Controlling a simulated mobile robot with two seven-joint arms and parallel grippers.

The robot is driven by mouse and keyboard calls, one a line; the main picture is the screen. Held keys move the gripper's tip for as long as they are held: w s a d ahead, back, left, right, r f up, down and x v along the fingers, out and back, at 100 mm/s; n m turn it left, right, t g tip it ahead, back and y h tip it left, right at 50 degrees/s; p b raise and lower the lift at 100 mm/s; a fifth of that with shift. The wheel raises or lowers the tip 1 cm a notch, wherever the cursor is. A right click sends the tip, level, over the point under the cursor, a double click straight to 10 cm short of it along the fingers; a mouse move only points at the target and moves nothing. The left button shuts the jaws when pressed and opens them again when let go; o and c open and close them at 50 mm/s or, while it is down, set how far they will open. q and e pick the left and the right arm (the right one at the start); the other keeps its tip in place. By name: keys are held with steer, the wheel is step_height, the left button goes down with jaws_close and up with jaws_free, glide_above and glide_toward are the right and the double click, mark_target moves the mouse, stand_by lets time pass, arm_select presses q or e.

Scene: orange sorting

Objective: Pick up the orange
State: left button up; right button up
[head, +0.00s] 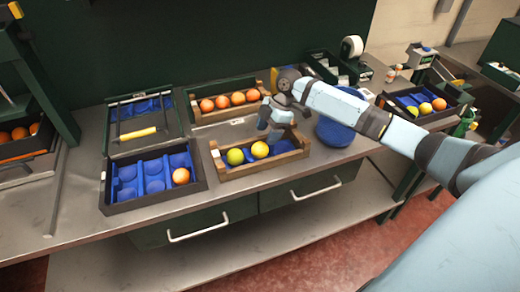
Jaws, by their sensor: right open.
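An orange (181,176) sits in the right front part of a dark tray with blue compartments (150,203) on the bench. Several more oranges (238,98) lie in a row in the wooden crate (213,117) at the back. My right gripper (270,130) is open above the front wooden crate (262,166), its fingers pointing down. The gripper is right of and apart from the orange in the dark tray. My left gripper is not in view.
A dark frame with a yellow-handled tool (138,134) stands behind the dark tray. A blue round object (335,131) lies right of the crates. Another tray (440,119) with fruit is at the right, and more oranges (19,133) at the far left.

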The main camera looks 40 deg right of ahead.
mark_target(261, 144)
steer(key=shift+p+x, duration=0.5)
steer(key=shift+x, duration=2.2)
steer(key=shift+s+a+r, duration=0.1)
steer(key=c, duration=0.6)
steer(key=shift+o, duration=0.2)
